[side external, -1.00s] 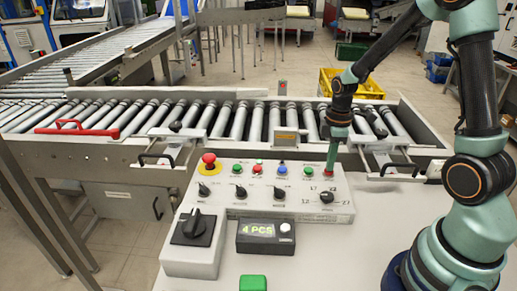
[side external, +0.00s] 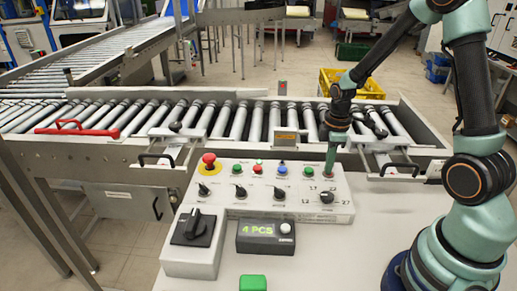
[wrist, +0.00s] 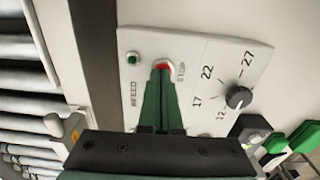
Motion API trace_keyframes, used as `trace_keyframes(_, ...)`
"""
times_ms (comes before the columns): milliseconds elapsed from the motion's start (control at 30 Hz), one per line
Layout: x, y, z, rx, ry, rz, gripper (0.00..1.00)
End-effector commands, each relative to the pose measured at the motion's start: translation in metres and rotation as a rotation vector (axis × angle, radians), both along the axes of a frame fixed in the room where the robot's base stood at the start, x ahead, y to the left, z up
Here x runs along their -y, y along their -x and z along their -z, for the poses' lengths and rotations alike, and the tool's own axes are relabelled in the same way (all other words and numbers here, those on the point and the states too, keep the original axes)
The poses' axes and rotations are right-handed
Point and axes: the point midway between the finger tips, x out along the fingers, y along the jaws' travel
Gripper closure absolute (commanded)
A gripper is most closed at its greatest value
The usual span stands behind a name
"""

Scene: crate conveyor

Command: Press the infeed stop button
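The infeed stop button (wrist: 167,66) is a small red button on the grey control panel, between the printed words INFEED and STOP in the wrist view. My gripper (wrist: 162,74) is shut and empty, with its green fingertips right at the button and covering part of it. In the side view my gripper (side external: 330,174) points down at the panel's right part, and the button there is mostly hidden. I cannot tell whether the tips touch or press it. A green button (wrist: 132,58) sits beside it.
The control panel (side external: 290,212) also carries a red mushroom button (side external: 209,159), several coloured buttons and a numbered knob (side external: 327,197). A display (side external: 266,232) reading 4 PCS stands in front. The roller conveyor (side external: 245,122) runs behind.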

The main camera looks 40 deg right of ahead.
Motion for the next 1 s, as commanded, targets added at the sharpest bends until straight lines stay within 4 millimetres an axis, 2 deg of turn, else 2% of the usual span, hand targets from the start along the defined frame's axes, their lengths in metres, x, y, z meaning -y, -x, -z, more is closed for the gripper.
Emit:
trace_keyframes(67, -0.002, 0.005, -0.001, -0.016, -0.006, 0.000, 1.00)
trace_keyframes(167, -0.001, 0.004, -0.015, -0.011, -0.004, 0.000, 1.00)
trace_keyframes(500, 0.000, -0.001, -0.092, 0.004, 0.001, 0.000, 1.00)
trace_keyframes(700, 0.000, 0.000, -0.125, 0.002, 0.001, 0.000, 1.00)
trace_keyframes(1000, 0.000, 0.000, -0.141, 0.000, 0.000, 0.000, 1.00)
